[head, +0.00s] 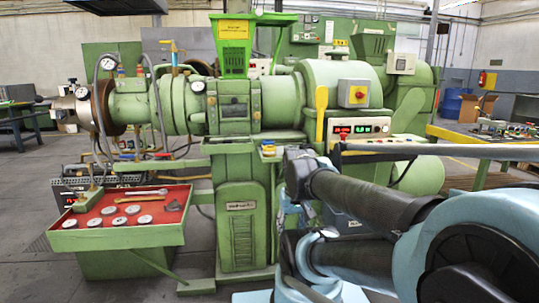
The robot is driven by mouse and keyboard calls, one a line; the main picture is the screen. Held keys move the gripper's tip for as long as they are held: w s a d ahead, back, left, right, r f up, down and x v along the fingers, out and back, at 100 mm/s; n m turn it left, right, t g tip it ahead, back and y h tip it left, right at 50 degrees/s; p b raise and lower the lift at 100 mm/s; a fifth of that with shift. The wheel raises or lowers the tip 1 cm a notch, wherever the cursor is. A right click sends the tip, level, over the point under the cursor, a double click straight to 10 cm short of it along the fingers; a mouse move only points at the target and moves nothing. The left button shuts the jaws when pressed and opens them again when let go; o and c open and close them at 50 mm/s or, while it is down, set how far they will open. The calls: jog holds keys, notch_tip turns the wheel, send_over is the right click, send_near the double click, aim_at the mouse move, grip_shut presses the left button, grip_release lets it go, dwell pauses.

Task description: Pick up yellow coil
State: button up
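I cannot make out a yellow coil clearly in the head view. A small yellow item (268,149) sits on a ledge at the front of the green extruder (283,100), too small to identify. A yellowish long-handled tool (140,195) lies in the red tray (68,241) at the left. My arm, in black and light blue, fills the lower right. My gripper cannot be picked out, so its state and any contact do not show.
The red tray also holds several round discs (145,219). A yellow upright lever (321,110) stands on the extruder beside a control panel (360,128). A workbench (14,121) is at the far left. Grey floor (35,271) is open at the lower left.

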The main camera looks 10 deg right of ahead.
jog(key=o, duration=0.4)
jog(key=w+r+m, duration=0.1)
jog(key=r, duration=0.1)
jog(key=w+r+m, duration=0.2)
jog(key=r, duration=0.1)
jog(key=w+r+m, duration=0.2)
jog(key=shift+w+a+r+y, duration=0.25)
jog(key=shift+a+r+y, duration=0.05)
jog(key=shift+a+r, duration=0.1)
jog(key=shift+c, duration=0.2)
notch_tip(320, 180, up, 21)
jog(key=m+t+y, duration=0.1)
jog(key=m+y, duration=0.1)
jog(key=m, duration=2.1)
send_over(269, 147)
jog(key=s+d, duration=0.5)
jog(key=x, duration=1.1)
jog(key=shift+w+a, duration=0.3)
jog(key=shift+a, duration=0.1)
jog(key=shift+w+a+x, duration=0.1)
jog(key=shift+x, duration=1.3)
jog(key=shift+w+a+x, duration=0.1)
jog(key=shift+w+x, duration=0.05)
jog(key=shift+x, duration=1.2)
jog(key=shift+r, duration=0.1)
jog(key=shift+c, duration=0.6)
jog(key=c, duration=1.1)
